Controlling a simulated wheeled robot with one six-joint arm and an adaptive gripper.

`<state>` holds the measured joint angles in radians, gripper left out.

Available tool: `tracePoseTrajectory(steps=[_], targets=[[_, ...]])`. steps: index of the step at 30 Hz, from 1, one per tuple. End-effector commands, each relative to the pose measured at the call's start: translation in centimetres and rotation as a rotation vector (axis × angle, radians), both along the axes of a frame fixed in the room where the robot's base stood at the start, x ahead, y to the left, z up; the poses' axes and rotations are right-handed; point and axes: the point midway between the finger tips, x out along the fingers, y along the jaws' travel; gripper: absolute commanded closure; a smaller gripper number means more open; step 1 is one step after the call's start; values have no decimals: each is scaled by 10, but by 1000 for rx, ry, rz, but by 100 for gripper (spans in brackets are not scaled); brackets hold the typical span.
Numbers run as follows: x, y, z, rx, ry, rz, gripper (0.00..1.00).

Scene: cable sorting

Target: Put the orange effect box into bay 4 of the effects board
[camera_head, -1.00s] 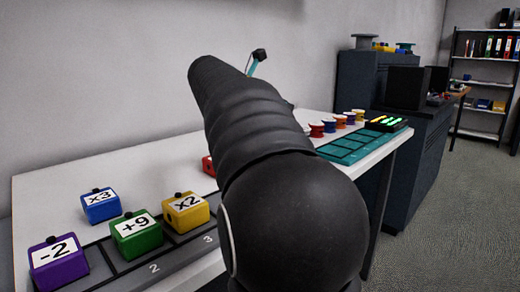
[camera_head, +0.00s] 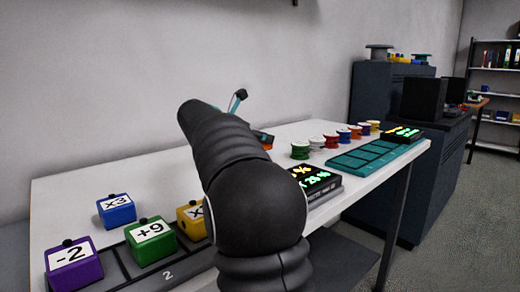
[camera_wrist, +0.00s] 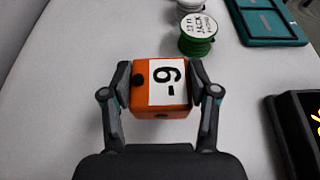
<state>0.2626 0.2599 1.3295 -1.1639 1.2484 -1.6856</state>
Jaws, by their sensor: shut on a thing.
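The orange effect box (camera_wrist: 160,92) has a white label with a black minus sign and a digit. It sits between both fingers of my gripper (camera_wrist: 161,88) in the wrist view. A bit of the box shows past my arm in the head view (camera_head: 264,138), above the table. The effects board (camera_head: 190,262) is at the front left. A purple "-2" box (camera_head: 74,264), a green "+9" box (camera_head: 151,240) and a yellow box (camera_head: 192,220) stand on it in a row. My arm hides the board's right part, bay 4 included.
A blue "x3" box (camera_head: 116,209) stands on the white table (camera_head: 70,195) behind the board. A dark display (camera_head: 318,183), several coloured spools (camera_head: 300,150) and a teal tray (camera_head: 370,158) are to the right. The table's back left is clear.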

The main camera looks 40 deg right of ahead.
Motion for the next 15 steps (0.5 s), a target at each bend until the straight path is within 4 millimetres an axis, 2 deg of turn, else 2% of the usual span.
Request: tracePoseTrajectory(steps=[7,15], targets=[[0,0,-34,1,2,1,81],[-1,0,-35,0,1,0,81]])
